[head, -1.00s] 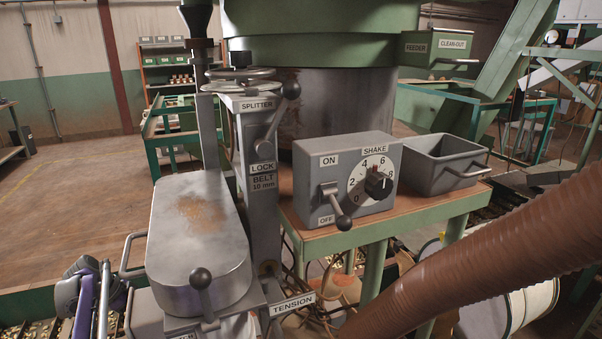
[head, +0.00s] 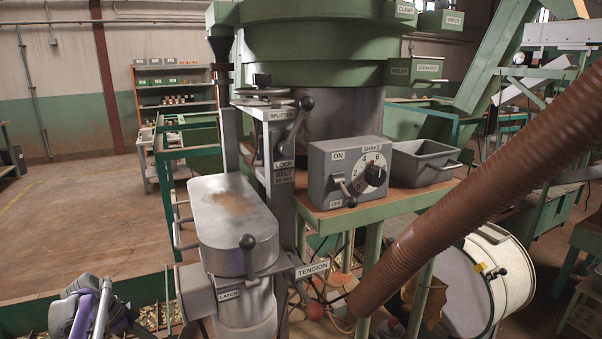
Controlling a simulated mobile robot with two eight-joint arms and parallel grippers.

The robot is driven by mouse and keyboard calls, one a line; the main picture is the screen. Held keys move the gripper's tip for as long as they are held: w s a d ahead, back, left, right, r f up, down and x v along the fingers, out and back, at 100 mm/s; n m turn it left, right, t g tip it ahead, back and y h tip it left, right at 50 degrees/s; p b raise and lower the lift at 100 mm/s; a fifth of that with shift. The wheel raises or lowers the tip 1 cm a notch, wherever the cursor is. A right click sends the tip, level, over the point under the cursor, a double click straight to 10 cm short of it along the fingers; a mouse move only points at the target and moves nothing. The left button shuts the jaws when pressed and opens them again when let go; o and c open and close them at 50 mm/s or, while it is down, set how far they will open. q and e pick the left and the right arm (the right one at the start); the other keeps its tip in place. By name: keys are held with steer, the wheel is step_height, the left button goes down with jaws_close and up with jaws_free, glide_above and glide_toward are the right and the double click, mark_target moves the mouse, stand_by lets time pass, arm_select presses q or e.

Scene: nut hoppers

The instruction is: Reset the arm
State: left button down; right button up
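A grey and purple part of my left arm (head: 85,312) shows at the lower left corner, low in front of the machine. It stands apart from the grey belt cover (head: 232,215), to its left. I cannot make out the fingertips of my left gripper, so I cannot tell if it is open or shut. Nothing held shows there. My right arm and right gripper are not in view.
A grey control box (head: 345,180) marked SHAKE and a grey bin (head: 425,165) stand on a green-framed table. A brown ribbed hose (head: 480,180) crosses the right side. A white drum (head: 505,275) lies low right. Open floor (head: 80,230) is at left.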

arm_select(q)
steer(key=s+d+r+n+y, duration=0.1)
steer(key=s+d+r+n, duration=0.3)
steer(key=d, duration=0.5)
steer(key=s+d+r+n+y, duration=0.1)
steer(key=s+d+r+y, duration=0.1)
steer(key=s+d, duration=0.6)
steer(key=s+d+f+n+t+y, duration=0.1)
steer(key=s+d+f+n, duration=0.15)
steer(key=s, duration=0.45)
steer(key=s+d+f+n, duration=0.1)
steer(key=s+d+f, duration=0.1)
steer(key=s+d, duration=0.3)
steer(key=s+d+f+n+t+y, duration=0.1)
steer(key=s+d+f+n, duration=0.15)
steer(key=s, duration=0.55)
step_height(320, 180, up, 11)
steer(key=w+p, duration=0.2)
steer(key=p, duration=0.7)
steer(key=shift+w+t+p, duration=0.2)
steer(key=shift+t+p, duration=0.1)
steer(key=shift+p, duration=0.05)
steer(key=shift+r, duration=0.1)
steer(key=shift+s, duration=0.2)
